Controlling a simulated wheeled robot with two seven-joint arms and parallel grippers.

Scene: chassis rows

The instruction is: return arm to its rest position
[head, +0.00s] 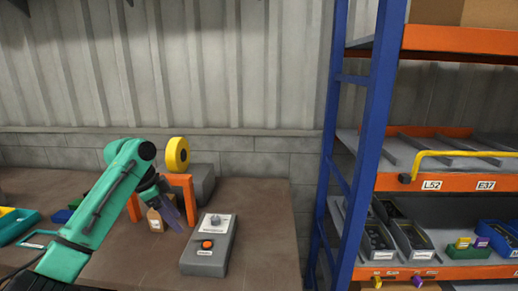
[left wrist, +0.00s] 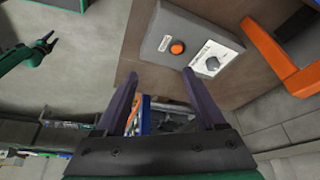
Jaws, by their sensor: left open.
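My left arm, green with dark joints, comes in from the left in the head view. My left gripper (head: 184,222) points down over the workbench (head: 262,225), just left of a grey control box (head: 206,254). In the left wrist view its two dark fingers (left wrist: 159,76) are spread apart with nothing between them. The control box (left wrist: 165,25) with its orange button lies beyond the fingertips there. My right gripper (left wrist: 48,41) shows small at the left of the left wrist view, with its fingers apart and empty.
An orange frame (head: 191,200) and a yellow roll (head: 177,154) stand close behind my left gripper. A small cardboard item (head: 155,220) is beside it. A blue-and-orange shelf rack (head: 366,150) stands right of the bench. Blue and green trays (head: 14,226) lie at the far left.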

